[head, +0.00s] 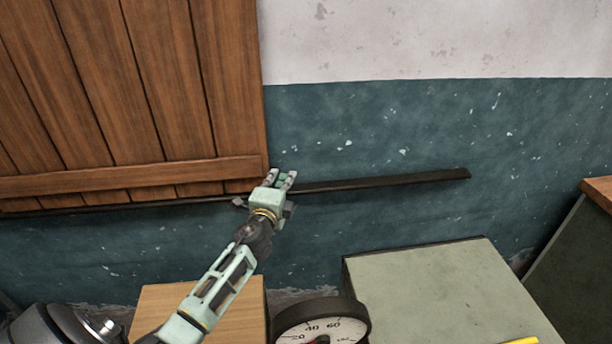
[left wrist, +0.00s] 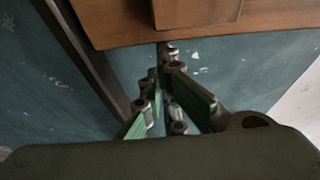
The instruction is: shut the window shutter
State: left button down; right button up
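The window shutter (head: 150,95), a brown wooden panel of vertical planks with a crosswise batten, fills the upper left of the head view. A dark rail (head: 400,181) runs along the wall at its lower edge and extends to the right past it. No window opening shows. My left gripper (head: 281,178) is at the shutter's lower right corner, its two fingers slightly parted with nothing visible between them. In the left wrist view, the shutter's wood (left wrist: 200,22) is just beyond the fingertips (left wrist: 164,68); whether they touch it I cannot tell. My right gripper is out of view.
Below are a wooden box (head: 235,312), a round dial gauge (head: 322,322) and a grey-green cabinet (head: 440,285) with something yellow (head: 522,341) at its front. Another wood-topped cabinet (head: 585,250) stands at right. The wall right of the shutter is clear above the rail.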

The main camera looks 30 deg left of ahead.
aim_at(232, 182)
pick_arm(q)
jog(key=s+a, duration=0.5)
jog(key=a, duration=0.2)
jog(key=s+a, duration=0.3)
jog(key=shift+s+a, duration=0.15)
jog(key=shift+s, duration=0.15)
jog(key=shift+a, duration=0.2)
jog(key=shift+s, duration=0.1)
jog(key=shift+s+d+f, duration=0.15)
jog(key=shift+s, duration=0.3)
jog(key=v, duration=1.1)
jog(key=shift+d, duration=0.2)
